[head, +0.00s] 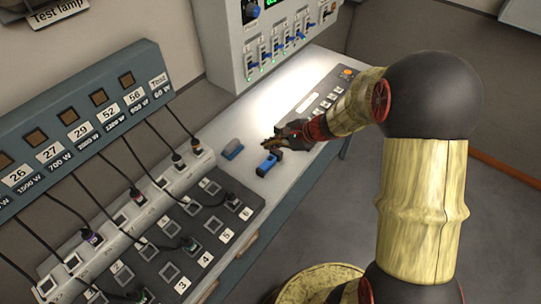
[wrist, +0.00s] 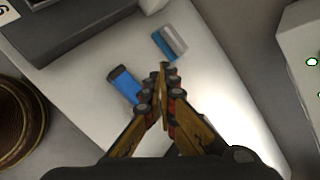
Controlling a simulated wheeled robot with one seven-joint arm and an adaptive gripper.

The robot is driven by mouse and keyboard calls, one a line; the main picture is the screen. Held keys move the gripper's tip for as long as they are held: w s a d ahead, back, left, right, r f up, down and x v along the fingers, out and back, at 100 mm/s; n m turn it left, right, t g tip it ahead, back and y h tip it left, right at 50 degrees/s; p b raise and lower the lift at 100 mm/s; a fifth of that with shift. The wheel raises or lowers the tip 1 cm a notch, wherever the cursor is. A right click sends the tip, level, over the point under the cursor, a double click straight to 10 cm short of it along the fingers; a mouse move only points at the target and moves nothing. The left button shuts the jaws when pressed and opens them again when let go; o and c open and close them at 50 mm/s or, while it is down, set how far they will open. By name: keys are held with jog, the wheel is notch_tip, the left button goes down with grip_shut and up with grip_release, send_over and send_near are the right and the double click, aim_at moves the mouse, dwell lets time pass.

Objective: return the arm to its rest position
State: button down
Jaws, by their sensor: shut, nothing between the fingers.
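My gripper (head: 270,143) is shut and empty above the white bench (head: 228,126) in the head view. In the wrist view its two fingers (wrist: 162,72) meet at the tips, with the bench top behind them. My arm reaches in from the right of the head view. A blue block with a dark end (head: 266,165) lies on the bench just below the fingertips in the picture; it also shows left of the fingers in the wrist view (wrist: 125,84). A blue and grey block (head: 233,149) lies to its left. I cannot tell the gripper's exact height.
A fader panel (head: 275,50) with several blue sliders stands at the back. A dark socket board (head: 190,235) with plugs and cables lies at the left, beneath a labelled panel (head: 85,125). A row of labelled buttons (head: 325,108) is on the bench at right. Floor (head: 490,215) is clear.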

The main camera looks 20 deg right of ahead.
jog(key=shift+f, duration=0.1)
dwell(0.3)
jog(key=s+a+r+n+g+h, duration=0.15)
jog(key=s+n, duration=0.25)
jog(key=s, duration=0.4)
jog(key=s+r+n+g, duration=0.25)
jog(key=s+n, duration=0.25)
jog(key=s, duration=0.3)
jog(key=s+d+r+n+t+h, duration=0.1)
jog(key=s+r+n+h, duration=0.1)
jog(key=s+r+n, duration=0.2)
jog(key=s+d+r+n+t+h, duration=0.1)
jog(key=s+r+n+t+h, duration=0.1)
jog(key=s+r, duration=0.6)
notch_tip(320, 180, up, 5)
jog(key=shift+s+f+n+h, duration=0.15)
jog(key=shift+n+h, duration=0.5)
jog(key=shift+n, duration=0.55)
